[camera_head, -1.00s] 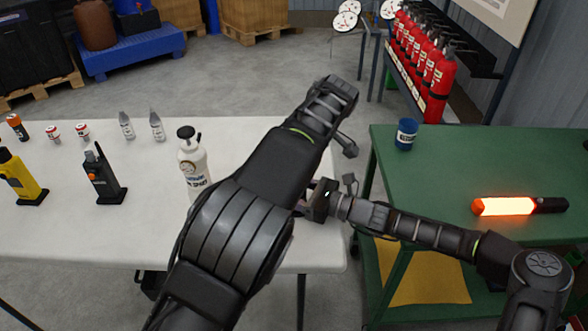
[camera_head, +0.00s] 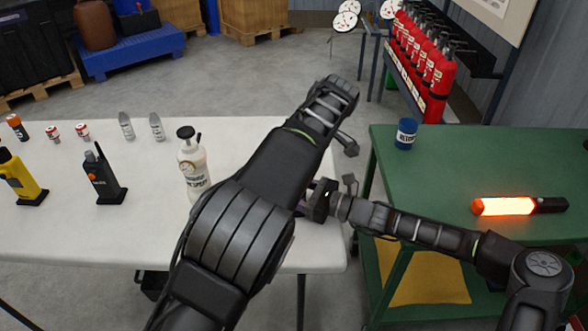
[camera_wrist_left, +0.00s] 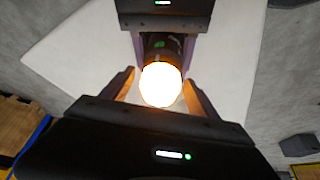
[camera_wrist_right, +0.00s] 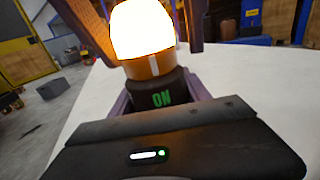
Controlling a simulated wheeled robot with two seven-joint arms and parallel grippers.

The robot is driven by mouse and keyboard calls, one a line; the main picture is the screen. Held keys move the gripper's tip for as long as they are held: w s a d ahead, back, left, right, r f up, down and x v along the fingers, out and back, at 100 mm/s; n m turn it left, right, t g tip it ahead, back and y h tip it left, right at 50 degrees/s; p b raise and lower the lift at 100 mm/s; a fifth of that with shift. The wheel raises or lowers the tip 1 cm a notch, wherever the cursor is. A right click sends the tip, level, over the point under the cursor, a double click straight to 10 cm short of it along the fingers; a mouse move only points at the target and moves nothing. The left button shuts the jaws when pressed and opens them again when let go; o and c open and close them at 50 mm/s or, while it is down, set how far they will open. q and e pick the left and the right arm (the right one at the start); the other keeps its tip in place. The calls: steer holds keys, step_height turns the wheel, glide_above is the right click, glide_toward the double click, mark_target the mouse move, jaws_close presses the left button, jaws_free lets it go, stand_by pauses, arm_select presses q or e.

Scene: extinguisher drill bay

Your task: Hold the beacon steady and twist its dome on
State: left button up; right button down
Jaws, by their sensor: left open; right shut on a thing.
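The beacon's dome (camera_wrist_right: 142,30) glows bright white above an amber ring and sits on the black beacon body (camera_wrist_right: 158,92), which shows a green "ON". Whether the dome is fully tight, I cannot tell. My right gripper (camera_wrist_right: 158,104) is shut on the body and holds the beacon. It also shows at the top of the left wrist view (camera_wrist_left: 164,42). My left gripper (camera_wrist_left: 160,92) is open, with one finger on each side of the dome (camera_wrist_left: 160,86) and a gap visible beside it. In the head view the beacon is hidden behind my left arm.
The white table (camera_head: 250,145) holds a white spray bottle (camera_head: 194,165), a black radio (camera_head: 102,178), a yellow device (camera_head: 20,180) and small items. The green bench (camera_head: 450,160) carries a blue cup (camera_head: 405,134) and a glowing baton (camera_head: 505,206). Red extinguishers (camera_head: 438,80) stand behind.

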arm_select(q)
steer(key=m+h, duration=0.1)
steer(key=m, duration=0.2)
steer(key=shift+m+t, duration=0.3)
steer(key=shift+t, duration=0.1)
steer(key=m, duration=0.2)
steer(key=m+h, duration=0.1)
steer(key=m, duration=0.1)
steer(key=shift+t+h, duration=0.3)
steer(key=m+h, duration=0.1)
steer(key=m, duration=0.2)
steer(key=m+h, duration=0.1)
steer(key=m, duration=0.3)
steer(key=shift+h, duration=0.4)
steer(key=v, duration=1.2)
steer(key=shift+m, duration=0.3)
arm_select(e)
steer(key=shift+c, duration=2.1)
jaws_free()
